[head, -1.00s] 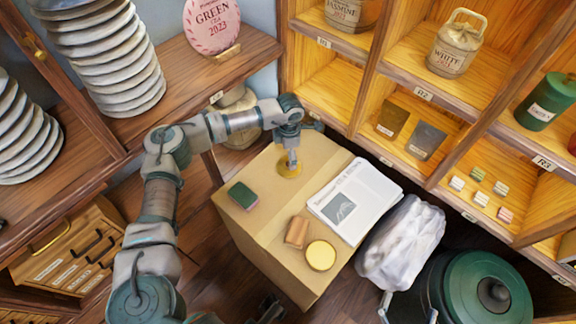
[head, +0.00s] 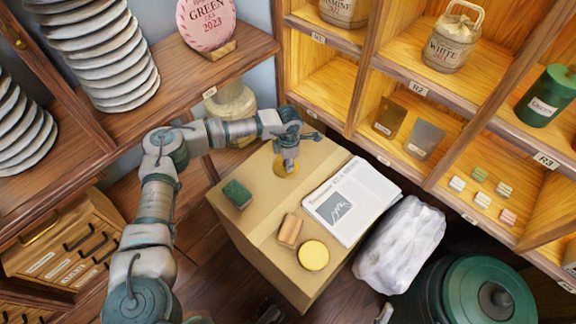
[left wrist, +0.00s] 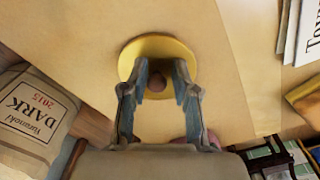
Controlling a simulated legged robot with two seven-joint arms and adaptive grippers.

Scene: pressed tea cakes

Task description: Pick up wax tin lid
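The wax tin lid, a round yellow disc with a small knob, lies flat on the cardboard box (head: 262,215) near its far corner; it shows in the head view (head: 280,169) and the left wrist view (left wrist: 160,48). My left gripper (head: 287,166) points down right over it. In the left wrist view my left gripper (left wrist: 160,78) has its fingers apart, one on each side of the brown knob (left wrist: 157,83); I cannot tell whether they touch it. A dark part at the bottom edge of the head view seems to be my right gripper (head: 270,312), mostly cut off.
On the box lie a green block (head: 237,194), a brown block (head: 290,230), a round yellow-topped tin (head: 313,255) and a newspaper (head: 352,202). A white bag (head: 400,245) and a green bin (head: 480,290) stand to the right. Shelves rise behind.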

